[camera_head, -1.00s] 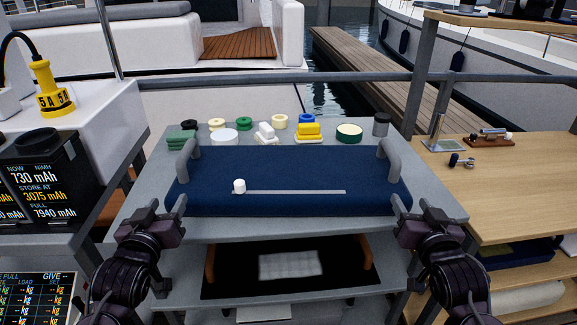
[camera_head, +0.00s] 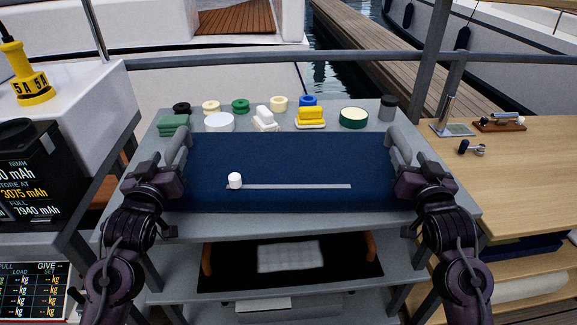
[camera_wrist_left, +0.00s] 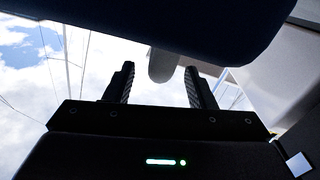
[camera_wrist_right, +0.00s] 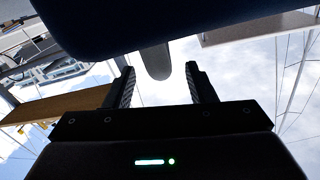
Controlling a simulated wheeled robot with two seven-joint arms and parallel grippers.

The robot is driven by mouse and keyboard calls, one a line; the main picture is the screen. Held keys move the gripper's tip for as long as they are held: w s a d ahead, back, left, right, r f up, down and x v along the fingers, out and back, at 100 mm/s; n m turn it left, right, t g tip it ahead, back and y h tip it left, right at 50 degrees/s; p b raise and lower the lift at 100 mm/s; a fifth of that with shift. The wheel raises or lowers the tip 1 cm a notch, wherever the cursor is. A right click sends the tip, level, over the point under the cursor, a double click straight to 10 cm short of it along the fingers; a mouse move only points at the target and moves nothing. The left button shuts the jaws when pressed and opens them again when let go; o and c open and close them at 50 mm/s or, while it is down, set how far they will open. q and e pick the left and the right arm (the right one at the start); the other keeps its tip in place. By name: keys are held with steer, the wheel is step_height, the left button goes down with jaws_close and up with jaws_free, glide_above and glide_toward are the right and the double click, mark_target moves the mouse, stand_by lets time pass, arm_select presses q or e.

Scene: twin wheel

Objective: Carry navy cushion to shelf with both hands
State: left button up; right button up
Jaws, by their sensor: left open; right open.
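The navy cushion (camera_head: 290,160) lies flat on the grey table top, with a grey loop handle at its left end (camera_head: 178,145) and another at its right end (camera_head: 400,145). A pale strip (camera_head: 298,186) runs along it, with a small white piece (camera_head: 235,180) at the strip's left end. My left gripper (camera_head: 173,172) is open at the left handle; the left wrist view shows this handle (camera_wrist_left: 163,65) between the spread fingers. My right gripper (camera_head: 407,172) is open at the right handle, which shows between its fingers (camera_wrist_right: 155,62). Neither grips the cushion.
Tins, rings and small blocks, including a yellow stack (camera_head: 311,116), line the table's back. A dark tray (camera_head: 225,265) sits on the tier below. A wooden shelf unit (camera_head: 525,185) stands at right, with small items on top. A black battery box (camera_head: 40,180) stands at left.

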mark_target(174, 147)
arm_select(q)
steer(key=shift+w, duration=2.3)
arm_select(e)
steer(key=shift+w, duration=2.3)
arm_select(q)
jaws_close()
arm_select(e)
jaws_close()
arm_select(q)
steer(key=shift+r, duration=0.3)
arm_select(e)
steer(key=shift+r, duration=0.3)
